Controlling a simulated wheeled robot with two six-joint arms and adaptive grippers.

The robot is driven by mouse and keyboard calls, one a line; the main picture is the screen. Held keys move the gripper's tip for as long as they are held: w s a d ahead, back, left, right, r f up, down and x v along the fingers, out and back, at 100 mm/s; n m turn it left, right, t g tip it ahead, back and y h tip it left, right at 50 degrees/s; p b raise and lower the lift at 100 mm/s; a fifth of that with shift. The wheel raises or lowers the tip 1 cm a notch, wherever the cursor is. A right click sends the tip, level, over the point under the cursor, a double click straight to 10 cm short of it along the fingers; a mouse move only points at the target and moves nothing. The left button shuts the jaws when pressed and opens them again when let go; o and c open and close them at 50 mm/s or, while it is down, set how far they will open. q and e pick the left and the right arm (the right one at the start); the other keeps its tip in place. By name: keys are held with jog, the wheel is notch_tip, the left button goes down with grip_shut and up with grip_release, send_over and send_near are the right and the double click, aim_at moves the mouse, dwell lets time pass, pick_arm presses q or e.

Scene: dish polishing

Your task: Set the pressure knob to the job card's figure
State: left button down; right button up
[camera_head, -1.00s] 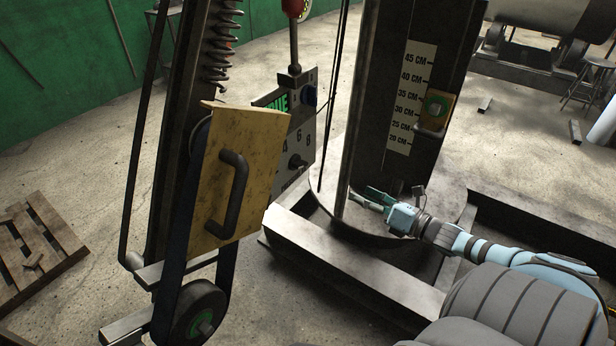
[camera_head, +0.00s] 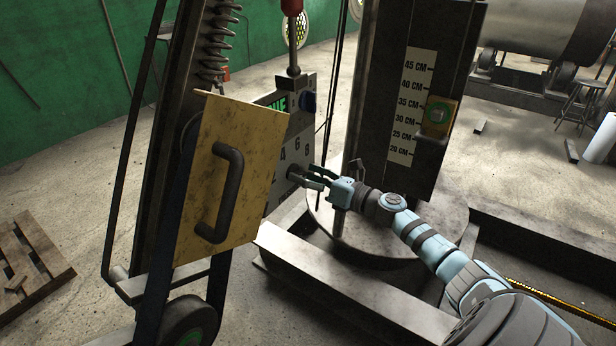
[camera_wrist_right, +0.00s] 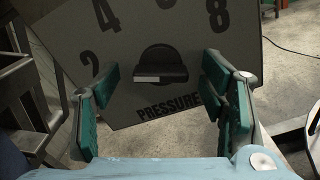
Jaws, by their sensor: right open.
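The pressure knob (camera_wrist_right: 163,62) is dark, on a grey panel (camera_wrist_right: 120,45) printed PRESSURE. In the right wrist view the figures 2, 4 and 8 read around it, and one between is cut off at the top edge. The knob's grip bar lies nearly level, with a white mark at its left end. My right gripper (camera_wrist_right: 152,88) is open, its green-padded fingers either side of the knob with gaps. In the head view the right gripper (camera_head: 314,178) is at the knob (camera_head: 293,171). I cannot make out a job card. My left gripper is not in view.
A yellow guard plate with a handle (camera_head: 232,180) stands left of the panel (camera_head: 303,138). A column with a centimetre scale (camera_head: 409,105) stands behind my right arm.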

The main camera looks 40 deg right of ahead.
jog(key=shift+c, duration=0.6)
jog(key=c, duration=1)
jog(key=shift+c, duration=0.2)
jog(key=shift+m, duration=0.3)
jog(key=m+p, duration=0.1)
jog(key=m, duration=0.2)
jog(key=shift+d+m+p, duration=0.1)
jog(key=shift+m+p, duration=0.2)
jog(key=shift+p, duration=0.1)
jog(key=m+p, duration=0.1)
jog(key=m, duration=0.3)
jog(key=shift+p, duration=0.4)
jog(key=m+p, duration=0.1)
jog(key=m, duration=0.4)
jog(key=shift+f+p, duration=0.15)
jog(key=shift+p, duration=0.25)
jog(key=shift+f+m+p, duration=0.15)
jog(key=shift+m+p, duration=0.6)
jog(key=shift+m, duration=1.55)
